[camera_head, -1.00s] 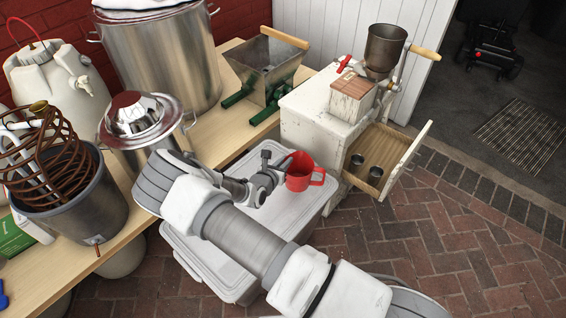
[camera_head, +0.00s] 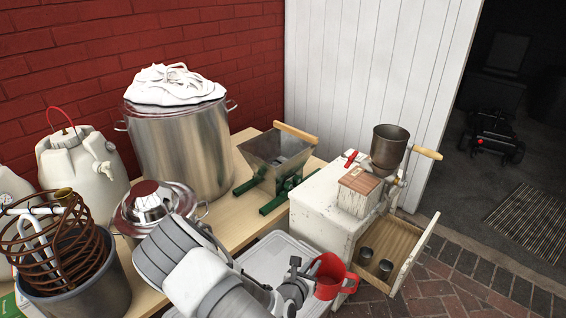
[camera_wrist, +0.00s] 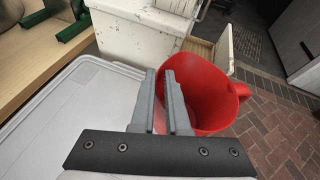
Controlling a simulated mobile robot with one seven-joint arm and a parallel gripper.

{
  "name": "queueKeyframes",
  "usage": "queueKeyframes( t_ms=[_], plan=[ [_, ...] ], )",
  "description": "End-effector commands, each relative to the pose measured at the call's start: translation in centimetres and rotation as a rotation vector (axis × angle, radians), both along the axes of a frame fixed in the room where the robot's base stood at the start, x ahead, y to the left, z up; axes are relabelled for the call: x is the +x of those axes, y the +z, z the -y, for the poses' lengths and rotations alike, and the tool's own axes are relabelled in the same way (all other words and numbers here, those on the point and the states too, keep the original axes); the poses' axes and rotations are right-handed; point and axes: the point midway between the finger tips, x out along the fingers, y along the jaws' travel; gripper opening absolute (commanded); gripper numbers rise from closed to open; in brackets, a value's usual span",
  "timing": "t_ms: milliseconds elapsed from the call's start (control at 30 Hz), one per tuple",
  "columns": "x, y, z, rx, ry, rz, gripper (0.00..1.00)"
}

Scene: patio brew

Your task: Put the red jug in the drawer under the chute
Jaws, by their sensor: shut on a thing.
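The red jug (camera_head: 331,277) is held by my gripper (camera_head: 303,279) in the head view, with its open mouth facing up. In the wrist view my gripper (camera_wrist: 170,102) is shut on the wall of the red jug (camera_wrist: 205,98). The jug is above the white lidded box, near its right end. The open drawer (camera_head: 404,262) sticks out of the white cabinet (camera_head: 322,218), right of the jug and a little apart from it. Two small dark cups (camera_head: 385,269) stand in the drawer. A grinder with a dark hopper (camera_head: 388,147) sits on the cabinet.
The white box lid (camera_head: 262,262) lies below my gripper. Brick floor is clear right of the drawer.

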Motion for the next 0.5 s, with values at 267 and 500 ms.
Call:
queueKeyframes(
  t_ms=[267,500],
  plan=[
    [1.3,4.9,-0.5,0.005,0.02,0.005,0.0],
    [2.0,9.5,-0.5,0.006,0.048,0.005,0.0]
  ],
)
